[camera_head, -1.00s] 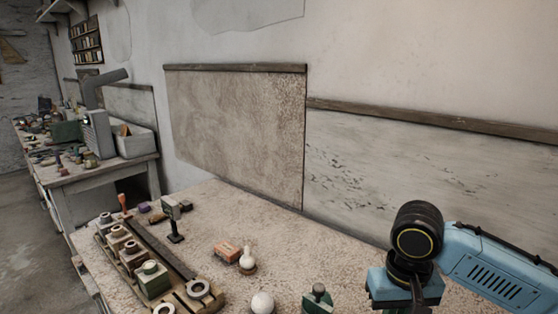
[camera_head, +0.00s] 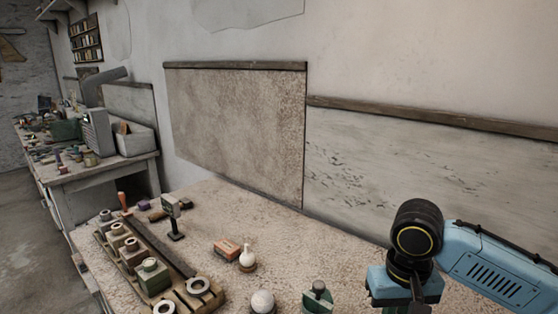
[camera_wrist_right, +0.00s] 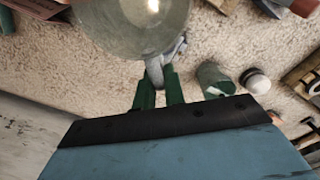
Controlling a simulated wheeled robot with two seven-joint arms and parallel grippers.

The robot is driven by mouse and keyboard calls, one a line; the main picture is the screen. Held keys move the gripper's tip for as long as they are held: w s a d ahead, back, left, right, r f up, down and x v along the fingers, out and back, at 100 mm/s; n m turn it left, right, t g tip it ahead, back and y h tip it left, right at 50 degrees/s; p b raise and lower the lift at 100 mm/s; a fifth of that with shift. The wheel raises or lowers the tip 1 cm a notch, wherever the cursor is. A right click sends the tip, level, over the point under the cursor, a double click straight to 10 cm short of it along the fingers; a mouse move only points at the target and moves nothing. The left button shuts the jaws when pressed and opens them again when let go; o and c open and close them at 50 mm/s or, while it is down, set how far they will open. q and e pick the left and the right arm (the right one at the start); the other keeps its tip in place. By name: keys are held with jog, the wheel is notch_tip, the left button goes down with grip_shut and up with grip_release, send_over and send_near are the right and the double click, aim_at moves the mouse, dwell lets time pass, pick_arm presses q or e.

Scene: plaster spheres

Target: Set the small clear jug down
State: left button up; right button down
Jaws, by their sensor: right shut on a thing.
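The small clear jug (camera_wrist_right: 128,24) fills the top middle of the right wrist view. It is a round, see-through glass body, cut off by the top edge. The green fingers of my right gripper (camera_wrist_right: 159,88) are shut on its handle (camera_wrist_right: 155,72). Whether the jug's base touches the bench cannot be told. In the head view my blue right arm (camera_head: 488,266) comes in from the right, and the jug and fingertips are out of frame. My left gripper is in neither view.
On the bench (camera_head: 215,212), a green item (camera_head: 318,298) and a white ball (camera_head: 262,301) stand left of my right arm. The wall (camera_head: 420,165) stands behind.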

notch_tip(320, 180, up, 7)
jog(key=p, duration=0.6)
jog(key=shift+p, duration=0.35)
notch_tip(320, 180, down, 7)
jog(key=b, duration=0.7)
jog(key=shift+f, duration=0.1)
notch_tip(320, 180, up, 8)
jog(key=p, duration=0.7)
jog(key=shift+p, duration=0.4)
notch_tip(320, 180, down, 8)
jog(key=b, duration=0.8)
jog(key=shift+r+p, duration=3.55)
jog(key=shift+p, duration=0.05)
notch_tip(320, 180, down, 7)
jog(key=b, duration=0.7)
